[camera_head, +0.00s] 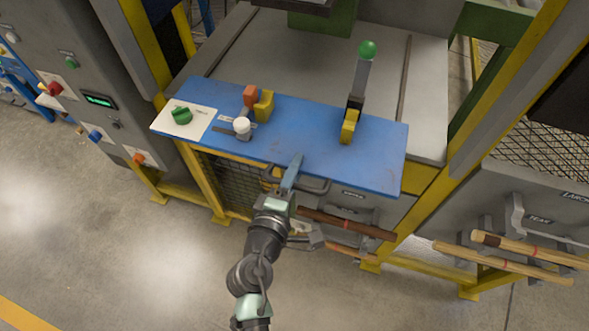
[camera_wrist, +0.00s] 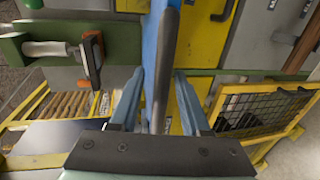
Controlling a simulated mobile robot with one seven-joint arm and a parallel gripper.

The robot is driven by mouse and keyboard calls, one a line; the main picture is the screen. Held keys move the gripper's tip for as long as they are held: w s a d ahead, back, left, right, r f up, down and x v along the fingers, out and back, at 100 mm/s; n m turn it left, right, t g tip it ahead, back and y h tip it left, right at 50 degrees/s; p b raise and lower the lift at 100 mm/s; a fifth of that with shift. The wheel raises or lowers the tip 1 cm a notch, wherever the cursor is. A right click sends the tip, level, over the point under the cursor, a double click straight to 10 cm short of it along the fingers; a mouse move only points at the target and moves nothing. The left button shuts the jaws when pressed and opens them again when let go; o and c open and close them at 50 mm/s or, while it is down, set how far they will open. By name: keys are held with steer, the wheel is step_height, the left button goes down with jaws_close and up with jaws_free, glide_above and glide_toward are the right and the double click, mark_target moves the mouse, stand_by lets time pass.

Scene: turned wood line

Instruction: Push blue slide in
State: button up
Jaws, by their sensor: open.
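The blue slide (camera_head: 310,125) looks like a flat blue board in front of the grey machine bed. A dark grey bar handle (camera_head: 314,187) sits at its front edge. My gripper (camera_head: 291,176) is at this handle, reaching over the front edge from below in the picture. In the wrist view my gripper (camera_wrist: 159,78) is open, and the handle bar (camera_wrist: 167,62) passes between its two fingers. The blue edge (camera_wrist: 150,40) runs just behind the bar. I cannot tell whether a finger touches the bar.
On the board stand a green knob (camera_head: 181,116), a white knob (camera_head: 242,126), a yellow block (camera_head: 264,106) and a green-balled lever (camera_head: 361,80). Turned wood rods (camera_head: 346,224) lie on racks below right. A grey control cabinet (camera_head: 75,60) stands left. The floor in front is clear.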

jaws_close()
steer(key=shift+r, duration=0.15)
